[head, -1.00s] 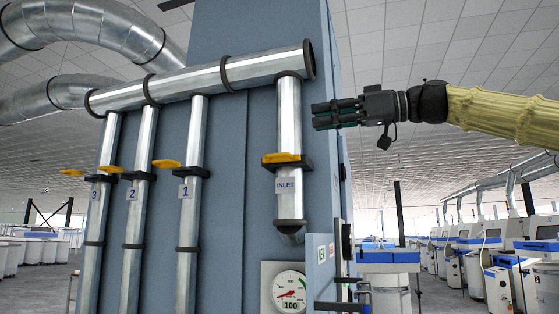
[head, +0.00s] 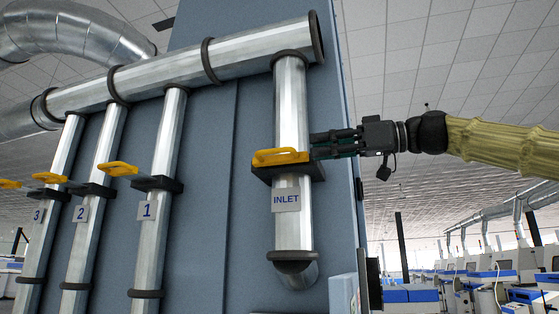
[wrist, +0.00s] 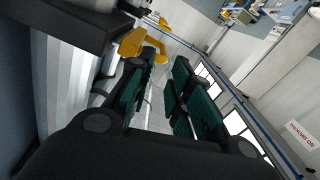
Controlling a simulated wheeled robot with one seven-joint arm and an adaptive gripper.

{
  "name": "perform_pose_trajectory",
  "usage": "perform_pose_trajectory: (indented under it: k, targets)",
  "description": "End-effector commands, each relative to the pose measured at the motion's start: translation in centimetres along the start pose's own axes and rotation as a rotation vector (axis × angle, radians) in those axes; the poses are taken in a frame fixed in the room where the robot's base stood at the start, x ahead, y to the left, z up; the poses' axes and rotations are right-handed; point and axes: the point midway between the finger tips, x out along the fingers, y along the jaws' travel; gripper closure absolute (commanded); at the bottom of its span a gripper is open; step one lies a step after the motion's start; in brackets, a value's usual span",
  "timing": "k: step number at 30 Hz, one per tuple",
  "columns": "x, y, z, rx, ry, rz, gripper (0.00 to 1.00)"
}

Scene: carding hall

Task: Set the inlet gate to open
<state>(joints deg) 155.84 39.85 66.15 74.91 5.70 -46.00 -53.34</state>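The inlet gate has a yellow handle (head: 280,156) on a black collar (head: 290,170) around the vertical pipe labelled INLET (head: 286,198). The handle lies across the front of the pipe, close to the collar. My gripper (head: 316,146) is just right of the pipe at handle height, its fingers pointing left. In the wrist view, the two green-padded fingers (wrist: 165,75) are apart with nothing between them. The yellow handle (wrist: 128,45) lies beyond the tips, to the upper left. Whether a finger touches the collar or handle, I cannot tell.
Pipes 1 (head: 148,211), 2 (head: 82,213) and 3 (head: 38,215) stand to the left, with yellow handles sticking out leftward. A large header pipe (head: 180,66) runs above. The blue-grey cabinet wall (head: 238,230) is close behind. Open hall lies to the right.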

Motion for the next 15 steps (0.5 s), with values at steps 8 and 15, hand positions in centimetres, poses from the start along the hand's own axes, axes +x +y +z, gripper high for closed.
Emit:
perform_pose_trajectory:
  k: [8,15]
  targets:
    - [4.9,1.1,0.3,0.008,-0.004,-0.004,0.8]
    - [8.5,1.1,0.5,0.007,-0.005,-0.005,0.8]
